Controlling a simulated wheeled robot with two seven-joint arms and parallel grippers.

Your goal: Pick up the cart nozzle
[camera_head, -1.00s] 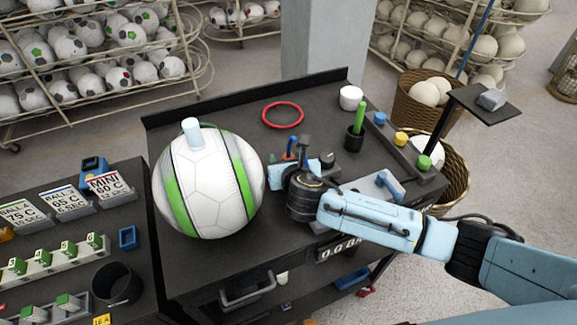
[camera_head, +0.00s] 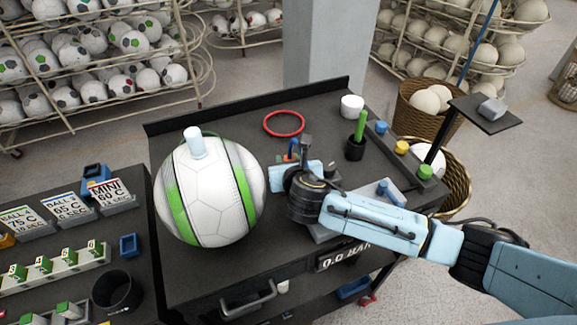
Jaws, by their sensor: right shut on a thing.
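My right gripper (camera_head: 283,172) is over the middle of the black cart top (camera_head: 235,130), with my arm reaching in from the right. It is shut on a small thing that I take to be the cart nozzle. My wrist and fingers hide most of that thing. A small dark upright piece (camera_head: 306,145) and a slim blue piece (camera_head: 293,149) show just behind the fingers. I cannot tell which of them belongs to the nozzle, or whether it is clear of the cart. My left gripper is not in view.
A large white and green ball (camera_head: 212,190) with a white cylinder (camera_head: 196,142) on top stands left of my gripper. A red ring (camera_head: 284,123), white pot (camera_head: 352,106), green-handled tool (camera_head: 360,126) and coloured knobs (camera_head: 401,147) lie behind and right. A gauge reading 0.0 BAR (camera_head: 345,257) is in front.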

